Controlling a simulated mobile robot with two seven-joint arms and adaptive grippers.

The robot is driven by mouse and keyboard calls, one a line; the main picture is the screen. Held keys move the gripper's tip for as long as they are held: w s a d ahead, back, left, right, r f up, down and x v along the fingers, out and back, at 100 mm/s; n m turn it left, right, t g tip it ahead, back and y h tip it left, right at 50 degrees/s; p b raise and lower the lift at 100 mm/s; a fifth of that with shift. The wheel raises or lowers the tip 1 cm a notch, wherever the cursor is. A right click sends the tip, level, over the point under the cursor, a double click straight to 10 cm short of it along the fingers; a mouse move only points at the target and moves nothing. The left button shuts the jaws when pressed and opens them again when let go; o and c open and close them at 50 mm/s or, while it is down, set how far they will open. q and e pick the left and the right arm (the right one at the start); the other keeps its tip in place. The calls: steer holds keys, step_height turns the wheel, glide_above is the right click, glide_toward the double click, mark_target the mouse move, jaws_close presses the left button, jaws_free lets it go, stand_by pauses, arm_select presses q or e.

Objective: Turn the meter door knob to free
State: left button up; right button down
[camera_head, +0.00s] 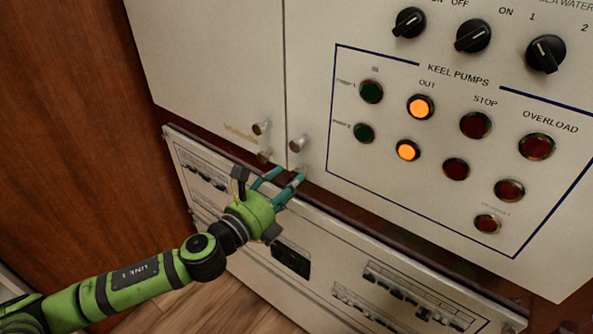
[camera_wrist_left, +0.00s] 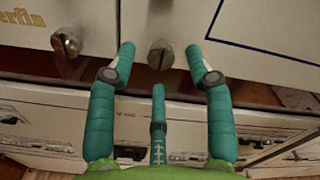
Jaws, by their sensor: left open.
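I cannot tell from the labels which is the meter door knob. My left gripper (camera_head: 288,177) is open and empty, just below the right knob. In the wrist view its teal fingertips (camera_wrist_left: 160,58) stand left and right of that knob, apart from it.
A panel with dark rotary switches (camera_head: 473,36) and lit orange lamps (camera_head: 420,107) is to the right. A lower white panel (camera_head: 330,265) with breaker rows lies under my left arm. A brown wooden wall (camera_head: 70,100) stands at the left.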

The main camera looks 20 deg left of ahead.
mark_target(295, 176)
arm_select(q)
steer(key=shift+p+x, duration=0.3)
steer(key=shift+x, duration=1.6)
jaws_close()
